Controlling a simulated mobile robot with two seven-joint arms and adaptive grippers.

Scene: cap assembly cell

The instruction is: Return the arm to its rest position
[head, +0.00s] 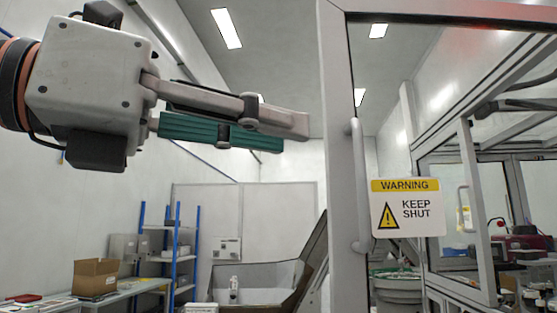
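My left gripper (288,134) is at the upper left, raised in the air and pointing right. Its grey housing (88,75) is at the left, and its two long fingers reach toward the door frame. The near grey finger partly covers the far one, whose green ribbed inner pad shows, so the fingers look apart. Nothing is seen between them. The fingertips appear short of the door frame in the picture. My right gripper is not in view.
A grey door frame with a handle (359,190) and a warning sign (407,208) stands right of centre. A framed enclosure is at the right. A blue shelf (200,250), a cardboard box (94,279) on a bench and a grey bin (262,275) are lower left and centre.

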